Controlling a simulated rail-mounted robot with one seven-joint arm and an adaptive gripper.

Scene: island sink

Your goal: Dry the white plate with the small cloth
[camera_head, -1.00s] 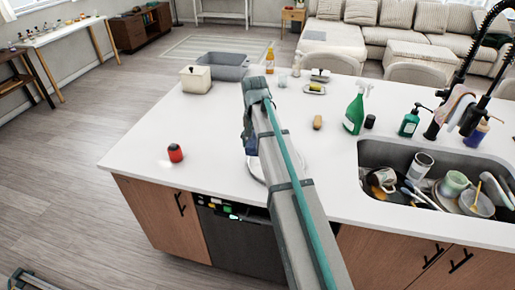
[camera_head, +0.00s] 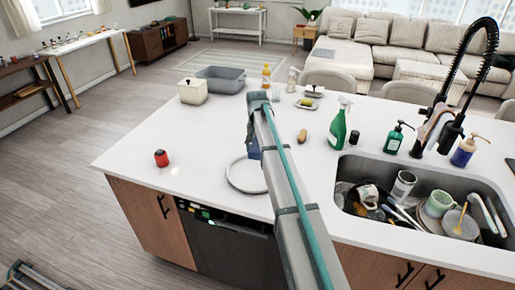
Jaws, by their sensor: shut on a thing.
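The white plate (camera_head: 233,183) lies flat on the counter near its front edge. Its left rim shows; my arm covers its right part. My gripper (camera_head: 253,147) is pointed down over the plate's far side, mostly hidden behind my arm. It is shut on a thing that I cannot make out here. Whether it touches the plate is hidden. A pale pinkish cloth (camera_head: 433,124) hangs on the black faucet at the right; I cannot tell whether it is the small cloth.
A grey basin (camera_head: 220,80) is at the back.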

